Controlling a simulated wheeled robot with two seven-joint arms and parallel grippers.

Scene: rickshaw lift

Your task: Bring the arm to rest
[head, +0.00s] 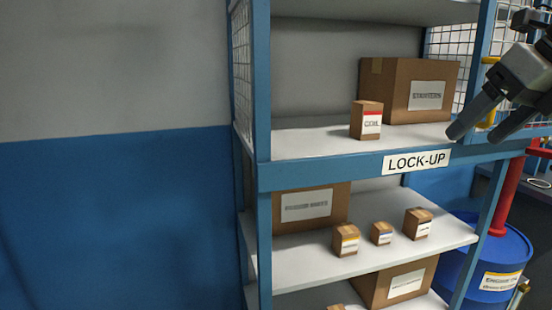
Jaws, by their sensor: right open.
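My right gripper (481,128) is at the upper right of the head view, coming in from the right edge. Its two dark fingers are apart and nothing shows between them. It appears in front of the right end of the shelf marked LOCK-UP (416,161). A small box with a red-striped label (366,120) stands on that shelf, left of the gripper and apart from it. My left gripper is out of the picture.
A large cardboard box (395,90) stands behind the small one. The lower shelf (360,251) holds a large box (310,206) and several small ones. A blue drum (487,262) and a red post (508,195) stand at right. The wall (120,215) at left is bare.

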